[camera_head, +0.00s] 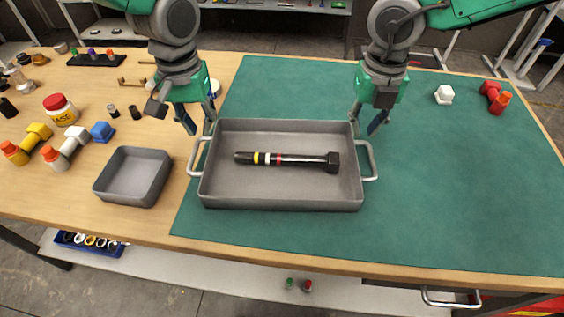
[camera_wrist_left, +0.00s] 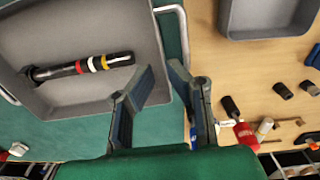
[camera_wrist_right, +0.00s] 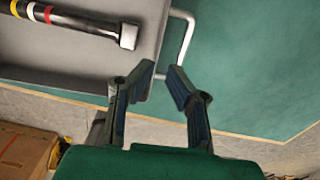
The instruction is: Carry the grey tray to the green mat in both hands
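The grey tray (camera_head: 280,203) sits level over the left part of the green mat (camera_head: 450,190), its left handle near the mat's left edge. It has a light metal handle at each end. A black rod with a thick head and yellow, white and red bands (camera_head: 287,160) lies inside. My left gripper (camera_head: 200,130) is open at the tray's back left corner; in the left wrist view its fingers (camera_wrist_left: 160,78) are apart near the handle. My right gripper (camera_head: 366,130) is open at the back right corner; in the right wrist view its fingers (camera_wrist_right: 165,72) are apart beside the handle. Neither visibly grips a handle.
A smaller grey tray (camera_head: 133,176) stands left of the mat on the wooden table. Bottles, a red-lidded jar (camera_head: 61,109) and small fittings lie further left. A white block (camera_head: 444,94) and a red part (camera_head: 495,96) are at the back right. The mat's right half is mostly clear.

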